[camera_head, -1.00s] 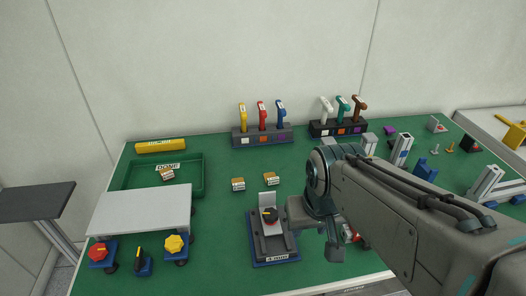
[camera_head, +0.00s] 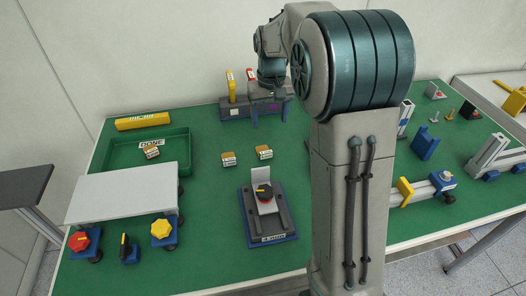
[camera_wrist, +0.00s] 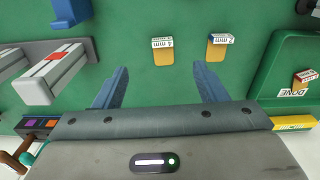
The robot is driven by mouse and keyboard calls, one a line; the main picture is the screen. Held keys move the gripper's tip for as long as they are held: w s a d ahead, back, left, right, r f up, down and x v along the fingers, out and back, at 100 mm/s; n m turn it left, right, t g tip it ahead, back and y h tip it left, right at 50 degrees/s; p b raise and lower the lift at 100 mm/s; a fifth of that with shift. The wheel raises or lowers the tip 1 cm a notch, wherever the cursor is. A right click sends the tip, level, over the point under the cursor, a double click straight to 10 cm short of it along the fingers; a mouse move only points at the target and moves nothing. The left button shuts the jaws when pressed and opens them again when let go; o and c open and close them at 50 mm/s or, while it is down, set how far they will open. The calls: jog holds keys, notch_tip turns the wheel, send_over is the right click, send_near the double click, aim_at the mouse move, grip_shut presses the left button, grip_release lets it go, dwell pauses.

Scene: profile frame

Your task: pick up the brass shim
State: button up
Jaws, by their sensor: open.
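Two small brass shims with printed end labels lie apart on the green bench top, a left one (camera_head: 228,159) and a right one (camera_head: 264,152). In the wrist view the right one (camera_wrist: 163,52), whose label seems to read 4 mm, lies ahead of the gap between my fingers. The other (camera_wrist: 220,50), with a blue label edge, lies ahead of the right finger. A third shim (camera_head: 152,153) lies in the green DONE tray (camera_head: 187,155); it shows a red edge in the wrist view (camera_wrist: 303,80). My gripper (camera_head: 270,118) is open and empty, apart from the shims, by the rear handle rack.
The handle rack (camera_head: 232,112) stands behind, with yellow and red handles visible. A blue-based fixture (camera_head: 282,226) with a black knob stands in front of the shims. A grey platform (camera_head: 120,192) is at left. My arm hides the bench's middle right. Bench around the shims is clear.

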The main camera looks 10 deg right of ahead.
jog(key=w+f, duration=0.2)
send_near(264, 150)
jog(key=s, duration=0.1)
jog(key=s+f, duration=0.1)
jog(key=s, duration=0.1)
jog(key=shift+d+f, duration=0.2)
jog(key=shift+f, duration=0.15)
jog(key=shift+a+f, duration=0.15)
jog(key=shift+f, duration=1.15)
jog(key=shift+a+f, duration=0.1)
jog(key=shift+f, duration=1.25)
jog(key=c, duration=1.1)
